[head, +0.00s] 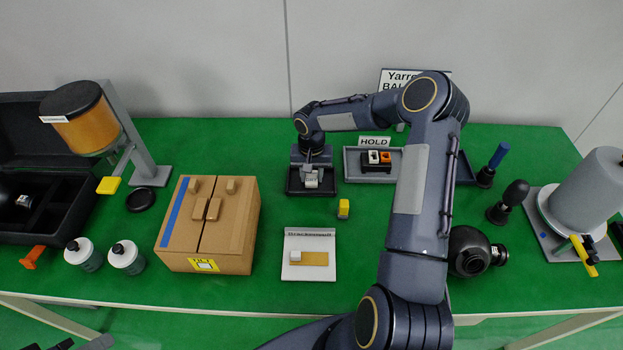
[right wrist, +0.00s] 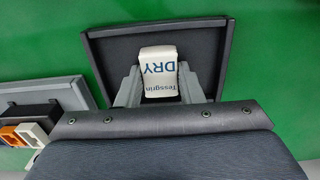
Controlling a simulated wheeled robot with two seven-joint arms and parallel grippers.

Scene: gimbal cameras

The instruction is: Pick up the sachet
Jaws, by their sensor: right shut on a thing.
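The sachet (right wrist: 158,70) is a small white packet printed "Tessgrin DRY" in blue. In the right wrist view it sits between the two grey fingers of my right gripper (right wrist: 160,84), which is shut on it. A shallow dark tray (right wrist: 107,45) lies behind and below the sachet. In the head view my right gripper (head: 312,180) points down over this dark tray (head: 296,189) near the middle of the table. I cannot tell whether the sachet touches the tray floor. My left gripper is not in view.
A grey "HOLD" tray (head: 352,163) with a small black holder stands just right of the dark tray. A yellow block (head: 343,208) and a white stand (head: 308,270) lie in front. A cardboard box (head: 208,240) is to the left, a dark round flask (head: 468,255) to the right.

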